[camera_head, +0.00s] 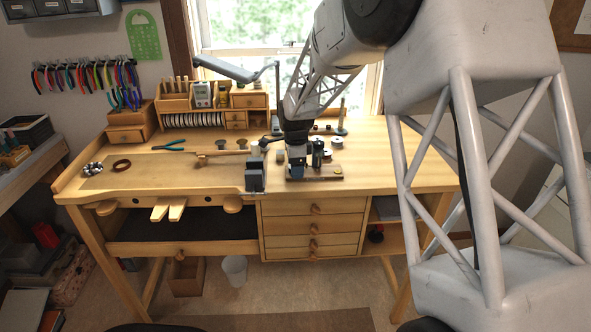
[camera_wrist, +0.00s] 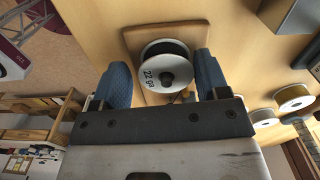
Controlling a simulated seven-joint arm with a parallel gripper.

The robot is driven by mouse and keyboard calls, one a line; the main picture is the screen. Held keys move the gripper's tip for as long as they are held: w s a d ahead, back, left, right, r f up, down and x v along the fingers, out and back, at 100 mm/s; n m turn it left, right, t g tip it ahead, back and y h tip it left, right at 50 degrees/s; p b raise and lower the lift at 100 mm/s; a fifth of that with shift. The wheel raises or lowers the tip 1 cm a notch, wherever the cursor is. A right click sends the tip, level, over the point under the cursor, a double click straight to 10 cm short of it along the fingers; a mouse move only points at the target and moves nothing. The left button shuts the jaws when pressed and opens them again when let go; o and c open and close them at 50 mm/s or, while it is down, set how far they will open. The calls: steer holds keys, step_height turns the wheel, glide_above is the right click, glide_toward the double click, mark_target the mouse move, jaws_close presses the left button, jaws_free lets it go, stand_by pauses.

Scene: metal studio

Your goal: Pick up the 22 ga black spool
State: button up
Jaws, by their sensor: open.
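The 22 ga spool (camera_wrist: 152,78) shows in the wrist view with a white, labelled end face and dark wire behind it. It is at a small wooden board (camera_wrist: 135,37) on the bench. My gripper (camera_wrist: 164,75) is open, with one blue finger on each side of the spool. A gap shows between each finger and the spool, so it is not gripped. In the head view my gripper (camera_head: 297,163) is low over the right-middle of the bench, and I cannot clearly pick out the spool there.
A dark block (camera_head: 255,175) stands left of my gripper at the bench's front edge. A wooden organizer (camera_head: 205,103) stands at the back. The bench top (camera_head: 400,165) is clear at the right.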

steer(key=shift+c, duration=0.4)
steer(key=c, duration=0.9)
steer(key=shift+r, duration=0.1)
steer(key=shift+c, duration=0.5)
step_height(320, 180, up, 10)
steer(key=shift+f, duration=0.1)
steer(key=shift+c, duration=0.5)
